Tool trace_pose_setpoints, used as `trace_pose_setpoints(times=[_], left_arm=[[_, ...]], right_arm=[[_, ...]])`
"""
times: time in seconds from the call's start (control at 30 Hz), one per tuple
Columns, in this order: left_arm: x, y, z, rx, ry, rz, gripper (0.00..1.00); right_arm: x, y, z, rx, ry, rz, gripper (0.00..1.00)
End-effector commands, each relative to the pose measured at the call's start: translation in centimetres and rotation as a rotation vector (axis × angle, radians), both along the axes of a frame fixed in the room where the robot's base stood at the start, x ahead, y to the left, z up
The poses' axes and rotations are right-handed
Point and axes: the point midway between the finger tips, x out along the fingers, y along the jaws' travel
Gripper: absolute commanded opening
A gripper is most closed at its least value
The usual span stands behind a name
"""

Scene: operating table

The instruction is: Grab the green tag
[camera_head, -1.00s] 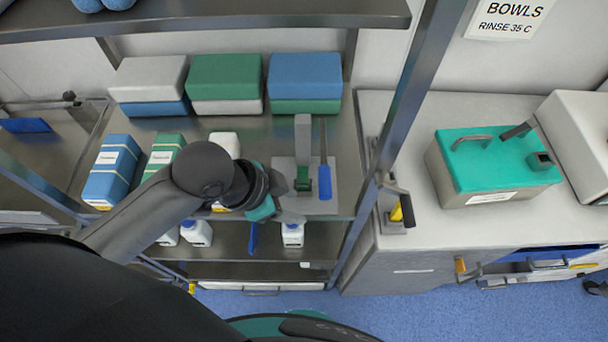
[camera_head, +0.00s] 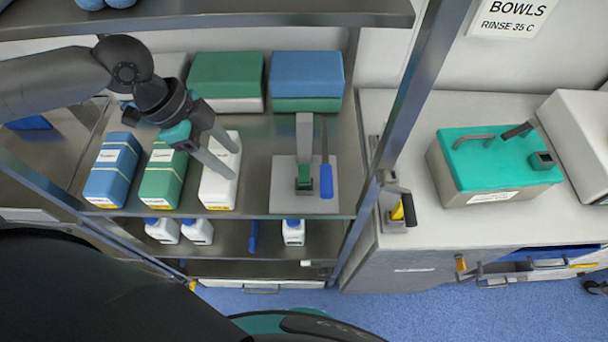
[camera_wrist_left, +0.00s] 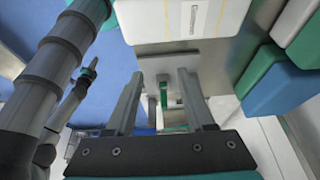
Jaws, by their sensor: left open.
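The green tag (camera_head: 304,180) is a small upright green piece at the foot of a grey post on a light grey base plate (camera_head: 284,203), on the middle shelf. It also shows in the left wrist view (camera_wrist_left: 163,97), seen between my fingers. My left gripper (camera_head: 233,164) is open and empty, above the white box and left of the tag, apart from it. In the left wrist view its two fingers (camera_wrist_left: 160,76) point toward the plate. A dark arm end (camera_wrist_left: 90,68) at the left there may be my right gripper; it is too small to read.
A blue-handled tool (camera_head: 326,180) stands just right of the tag. Blue, green and white boxes (camera_head: 220,172) stand left of the plate. Stacked packs (camera_head: 306,80) sit behind. The upper shelf (camera_head: 220,18) and a metal upright (camera_head: 405,100) bound the space.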

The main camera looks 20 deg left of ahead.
Motion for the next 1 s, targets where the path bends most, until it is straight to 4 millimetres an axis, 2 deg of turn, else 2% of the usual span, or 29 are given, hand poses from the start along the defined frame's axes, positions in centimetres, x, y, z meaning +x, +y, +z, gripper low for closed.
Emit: trace_pose_setpoints(times=[0.7,1.0], left_arm=[[2.6,-9.5,0.1,-0.004,-0.001,-0.004,0.54],[3.1,-11.3,-0.1,0.000,0.001,-0.001,0.54]], right_arm=[[0.0,0.4,1.1,0.005,0.000,-0.001,0.00],[0.0,0.3,1.2,0.004,0.000,-0.001,0.00]])
